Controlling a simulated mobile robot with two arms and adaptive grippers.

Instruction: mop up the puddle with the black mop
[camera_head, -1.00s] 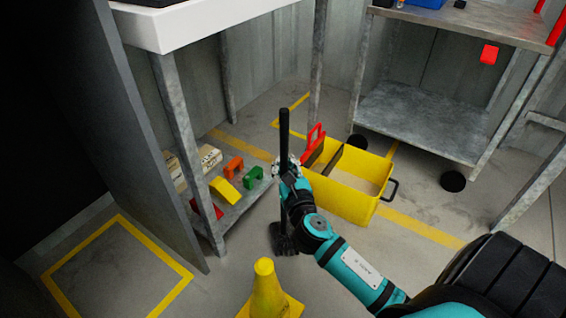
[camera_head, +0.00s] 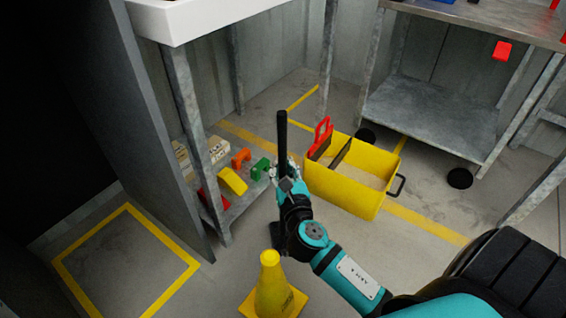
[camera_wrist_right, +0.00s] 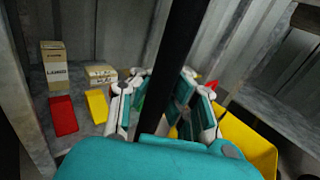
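The black mop (camera_head: 282,131) stands nearly upright, its handle rising above my right gripper (camera_head: 286,172). In the right wrist view the dark handle (camera_wrist_right: 178,62) runs between the fingers of my right gripper (camera_wrist_right: 160,104), which is shut around it. The mop head is low near the floor, mostly hidden behind my right wrist and forearm. I cannot make out a distinct puddle on the grey floor. My left gripper is not in view.
A yellow cone (camera_head: 270,284) stands close in front of the mop. A low shelf (camera_head: 232,212) with coloured blocks is left. A metal cart (camera_head: 425,115) stands behind.

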